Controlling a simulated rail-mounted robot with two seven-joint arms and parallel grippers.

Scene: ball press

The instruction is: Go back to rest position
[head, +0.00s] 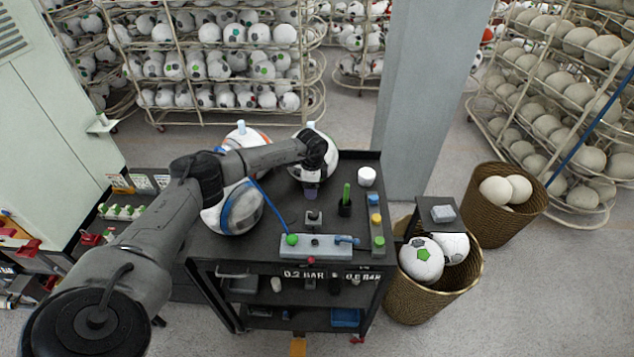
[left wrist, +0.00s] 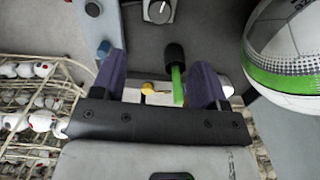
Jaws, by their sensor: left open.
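My left arm reaches in from the left over the dark work table (head: 262,251). My left gripper (head: 311,194) hangs above the table's middle, pointing down, in front of a white ball with dark patches (head: 318,168). In the left wrist view its two purple fingers (left wrist: 158,82) stand well apart, so it is open. A green stick with a black end (left wrist: 176,75) and a small yellow piece (left wrist: 152,88) show between the fingers, seemingly beyond them. I cannot tell their exact distance from the fingers. No part of my right gripper shows.
A blue-and-white ball (head: 233,207) lies under my left forearm. A green tool in a black holder (head: 345,201), a white cup (head: 367,176) and a grey pressure unit (head: 325,246) stand on the table. A ball-filled wicker basket (head: 429,303) is at the right. A pillar (head: 424,100) rises behind.

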